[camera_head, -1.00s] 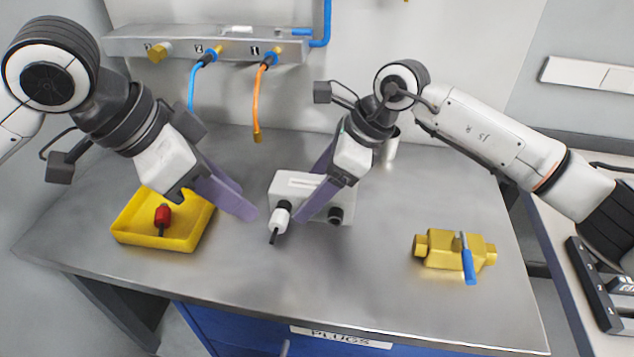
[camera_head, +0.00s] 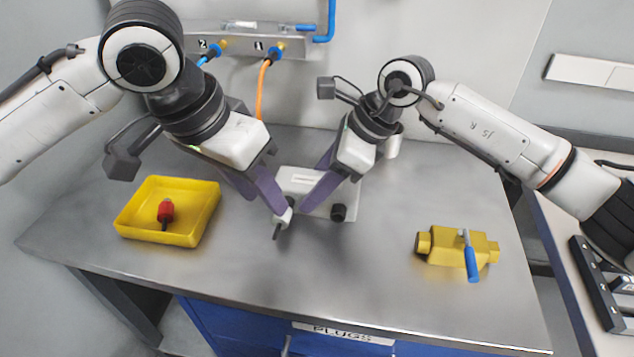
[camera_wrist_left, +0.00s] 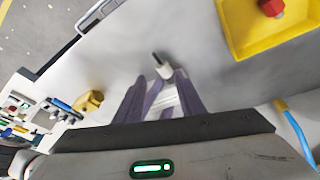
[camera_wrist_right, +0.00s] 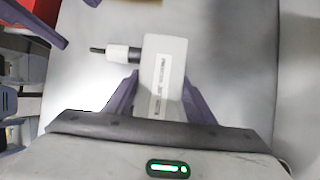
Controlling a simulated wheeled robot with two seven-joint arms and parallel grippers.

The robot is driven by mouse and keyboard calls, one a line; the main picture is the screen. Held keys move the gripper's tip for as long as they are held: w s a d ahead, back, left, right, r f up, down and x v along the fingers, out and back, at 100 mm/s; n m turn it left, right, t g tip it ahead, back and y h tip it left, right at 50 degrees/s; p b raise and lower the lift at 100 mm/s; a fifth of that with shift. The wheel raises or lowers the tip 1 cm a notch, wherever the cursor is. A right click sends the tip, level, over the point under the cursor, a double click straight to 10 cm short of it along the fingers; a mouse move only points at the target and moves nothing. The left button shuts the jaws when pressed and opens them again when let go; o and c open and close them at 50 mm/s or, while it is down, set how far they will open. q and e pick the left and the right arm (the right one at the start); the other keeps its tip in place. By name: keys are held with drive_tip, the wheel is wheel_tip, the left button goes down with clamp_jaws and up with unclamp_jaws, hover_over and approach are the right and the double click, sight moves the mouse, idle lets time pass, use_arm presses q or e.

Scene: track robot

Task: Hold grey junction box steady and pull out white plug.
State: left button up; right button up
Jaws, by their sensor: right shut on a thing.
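The grey junction box (camera_head: 322,204) sits on the metal bench, and its label faces up in the right wrist view (camera_wrist_right: 164,75). The white plug (camera_head: 284,217) sticks out of its front left; its white body and dark cord end show in the right wrist view (camera_wrist_right: 118,53). My right gripper (camera_head: 304,210) is shut on the box, one finger on each side. My left gripper (camera_head: 280,208) is open, with its fingertips close to the plug. In the left wrist view the plug (camera_wrist_left: 163,70) lies between the spread fingertips. Contact there cannot be told.
A yellow tray (camera_head: 128,222) with a red plug (camera_head: 165,213) stands left. A brass valve with a blue handle (camera_head: 455,248) lies right. A dark round socket (camera_head: 338,212) shows on the box front. An orange hose (camera_head: 262,95) hangs behind. The front bench is clear.

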use_arm(q)
drive_tip(key=n, duration=0.1)
drive_tip(key=d+n+y, duration=0.1)
drive_tip(key=w+n+y, duration=0.1)
drive_tip(key=shift+d+f+n, duration=0.3)
drive_tip(key=shift+d, duration=0.05)
drive_tip(key=shift+w+f+n, duration=0.15)
drive_tip(key=shift+f+n, duration=0.05)
drive_tip(key=shift+n, duration=0.3)
drive_tip(key=shift+x, duration=4)
drive_tip(key=shift+a, duration=0.1)
drive_tip(key=shift+w, duration=0.1)
clamp_jaws()
